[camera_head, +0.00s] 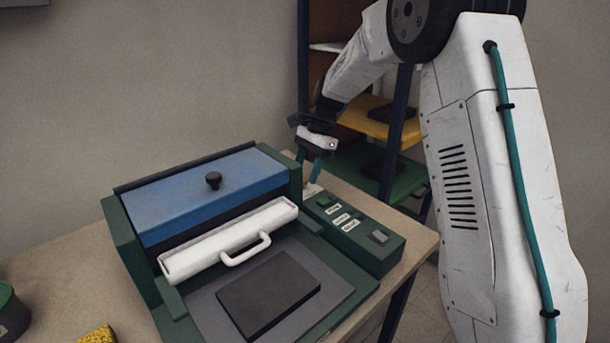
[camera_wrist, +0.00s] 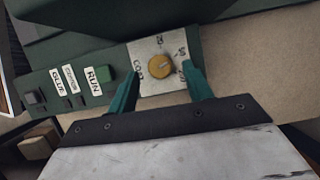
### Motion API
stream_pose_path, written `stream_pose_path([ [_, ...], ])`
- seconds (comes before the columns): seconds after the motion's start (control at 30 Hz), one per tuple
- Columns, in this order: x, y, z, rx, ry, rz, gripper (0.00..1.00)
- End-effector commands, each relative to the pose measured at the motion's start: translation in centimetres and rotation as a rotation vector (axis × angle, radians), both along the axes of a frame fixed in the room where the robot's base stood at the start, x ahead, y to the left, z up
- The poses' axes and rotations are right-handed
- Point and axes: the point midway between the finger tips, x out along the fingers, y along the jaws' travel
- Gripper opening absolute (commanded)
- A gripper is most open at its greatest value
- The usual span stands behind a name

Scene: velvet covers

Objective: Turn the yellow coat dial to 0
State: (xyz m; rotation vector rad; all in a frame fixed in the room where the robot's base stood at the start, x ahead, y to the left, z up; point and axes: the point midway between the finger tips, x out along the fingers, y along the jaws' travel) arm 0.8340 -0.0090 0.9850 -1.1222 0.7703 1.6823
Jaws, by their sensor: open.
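The yellow dial (camera_wrist: 160,67) sits on a pale square plate (camera_wrist: 150,48) with dark markings around it, at the end of a green control panel (camera_wrist: 65,88). A faint pale mark on the dial seems to point right and slightly up in the wrist view; the small markings are hard to read. My gripper (camera_wrist: 163,76) is open, with one teal finger on each side of the dial and clear gaps between. How far the fingertips stand above the plate is unclear. In the head view, my gripper (camera_head: 314,176) is over the panel's far end and the dial is not clearly visible.
The panel has labels, including RUN (camera_wrist: 98,76), and a grey button (camera_head: 378,237). Left of it stands a green machine with a blue cover (camera_head: 200,190), white handled bar (camera_head: 235,243) and dark block (camera_head: 268,292). Shelves (camera_head: 375,120) stand behind. A yellow sponge (camera_head: 98,336) lies front left.

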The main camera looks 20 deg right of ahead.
Motion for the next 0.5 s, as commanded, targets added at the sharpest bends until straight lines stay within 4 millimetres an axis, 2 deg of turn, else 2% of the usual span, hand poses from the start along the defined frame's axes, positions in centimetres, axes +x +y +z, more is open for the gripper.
stream_pose_path([
  [0.2,-0.3,0.6,-1.6,0.0,-0.001,0.001,0.5],
  [0.47,-0.3,0.7,-1.7,0.0,-0.002,0.001,0.5],
  [0.5,-0.3,0.7,-1.7,0.0,-0.002,0.001,0.39],
])
